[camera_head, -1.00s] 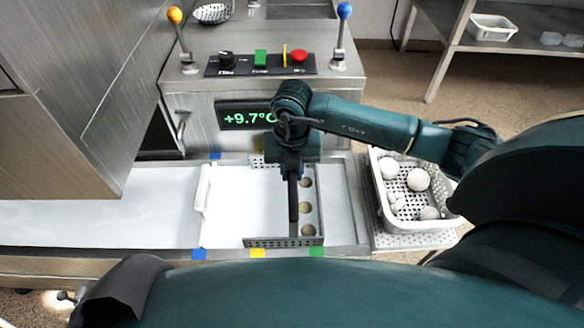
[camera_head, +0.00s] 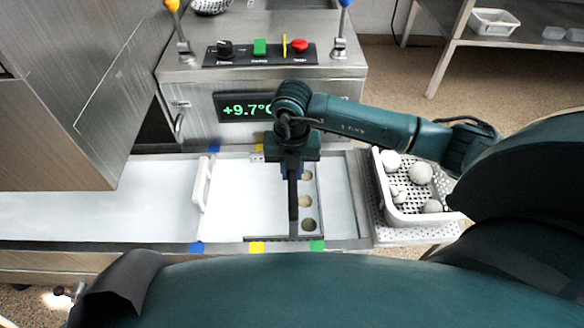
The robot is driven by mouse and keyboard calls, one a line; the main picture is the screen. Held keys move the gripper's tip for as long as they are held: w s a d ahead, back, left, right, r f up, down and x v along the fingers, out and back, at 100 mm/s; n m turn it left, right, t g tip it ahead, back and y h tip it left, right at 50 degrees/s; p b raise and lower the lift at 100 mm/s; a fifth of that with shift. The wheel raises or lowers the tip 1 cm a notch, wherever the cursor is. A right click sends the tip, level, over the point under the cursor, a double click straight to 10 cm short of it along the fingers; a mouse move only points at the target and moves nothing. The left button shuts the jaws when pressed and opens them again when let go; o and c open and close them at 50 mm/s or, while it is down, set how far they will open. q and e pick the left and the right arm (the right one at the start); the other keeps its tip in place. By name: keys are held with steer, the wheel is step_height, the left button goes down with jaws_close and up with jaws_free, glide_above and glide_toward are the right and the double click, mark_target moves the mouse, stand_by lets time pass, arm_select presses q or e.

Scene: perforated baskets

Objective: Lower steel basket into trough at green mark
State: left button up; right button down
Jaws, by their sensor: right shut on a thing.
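The green mark (camera_head: 317,245) is on the front rim, by the basket's front right corner. My left gripper is not in view.
A white bar (camera_head: 200,185) crosses the trough left of the basket. Blue (camera_head: 197,248) and yellow (camera_head: 257,247) marks are on the front rim. A white perforated basket (camera_head: 407,216) with balls stands at the right. A control box (camera_head: 260,75) with levers rises behind.

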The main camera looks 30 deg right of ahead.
arm_select(q)
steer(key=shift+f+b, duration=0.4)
steer(key=shift+b, duration=0.05)
arm_select(e)
steer(key=shift+f, duration=0.55)
steer(key=c, duration=1.3)
jaws_free()
steer(key=shift+o, duration=0.3)
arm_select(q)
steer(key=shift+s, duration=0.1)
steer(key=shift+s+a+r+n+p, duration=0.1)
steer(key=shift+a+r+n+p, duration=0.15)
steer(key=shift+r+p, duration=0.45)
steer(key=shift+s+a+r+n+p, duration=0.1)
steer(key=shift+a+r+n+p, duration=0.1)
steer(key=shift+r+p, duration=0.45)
arm_select(e)
step_height(320, 180, up, 13)
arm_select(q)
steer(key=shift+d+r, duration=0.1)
